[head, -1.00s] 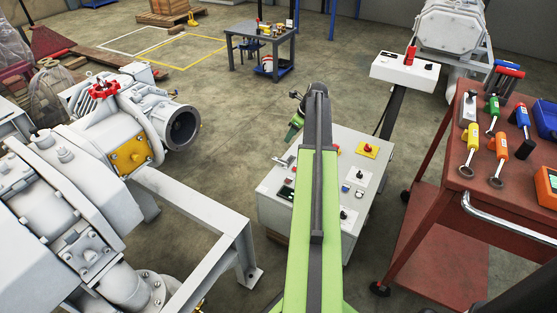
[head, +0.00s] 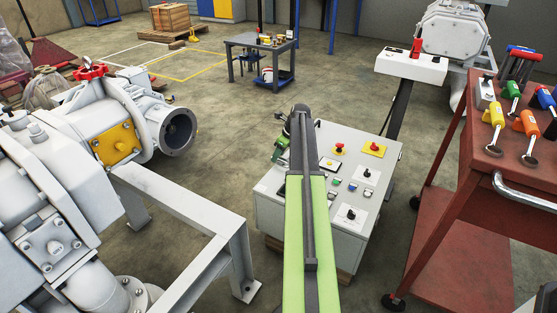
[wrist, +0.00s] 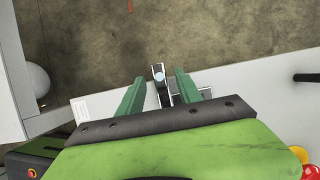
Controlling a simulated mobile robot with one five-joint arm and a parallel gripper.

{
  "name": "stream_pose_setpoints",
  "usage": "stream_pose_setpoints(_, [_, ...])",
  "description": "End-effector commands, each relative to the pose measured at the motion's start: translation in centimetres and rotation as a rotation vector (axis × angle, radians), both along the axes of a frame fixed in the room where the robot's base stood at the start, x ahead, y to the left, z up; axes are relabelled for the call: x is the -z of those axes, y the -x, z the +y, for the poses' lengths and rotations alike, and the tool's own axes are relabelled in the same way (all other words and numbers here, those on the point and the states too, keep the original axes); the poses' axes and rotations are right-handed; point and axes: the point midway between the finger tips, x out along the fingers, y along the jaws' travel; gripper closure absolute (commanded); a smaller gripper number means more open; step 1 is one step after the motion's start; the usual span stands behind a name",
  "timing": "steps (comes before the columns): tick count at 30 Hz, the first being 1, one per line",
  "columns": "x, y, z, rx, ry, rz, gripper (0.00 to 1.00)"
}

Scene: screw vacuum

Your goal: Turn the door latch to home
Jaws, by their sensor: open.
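In the wrist view, my gripper (wrist: 160,77) is open, with one green finger on each side of a small silver-and-black latch (wrist: 159,73). The latch sits at the edge of a pale grey cabinet (wrist: 232,84). Its knob end lies between the fingertips, and I cannot tell whether either finger touches it. In the head view, my gripper (head: 281,146) is at the cabinet's far left side, mostly hidden behind my green arm. The control cabinet (head: 345,225) stands below the arm. The latch cannot be made out there.
The cabinet top carries a red mushroom button (head: 339,149), a yellow plate with a red button (head: 375,149) and black knobs. A large grey pump (head: 60,200) on a steel frame stands left. A red tool trolley (head: 480,210) stands right.

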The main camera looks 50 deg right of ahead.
Motion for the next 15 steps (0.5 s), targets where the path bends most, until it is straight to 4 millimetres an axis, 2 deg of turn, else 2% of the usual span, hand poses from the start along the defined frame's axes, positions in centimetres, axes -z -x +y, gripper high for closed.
stream_pose_setpoints(4, [-0.16, 0.01, 0.0, 0.0, 0.0, 0.0, 0.59])
stream_pose_setpoints(13, [-0.15, 0.02, 0.0, 0.0, 0.0, 0.0, 0.99])
stream_pose_setpoints(15, [-0.15, 0.02, 0.0, 0.0, 0.0, 0.0, 1.0])
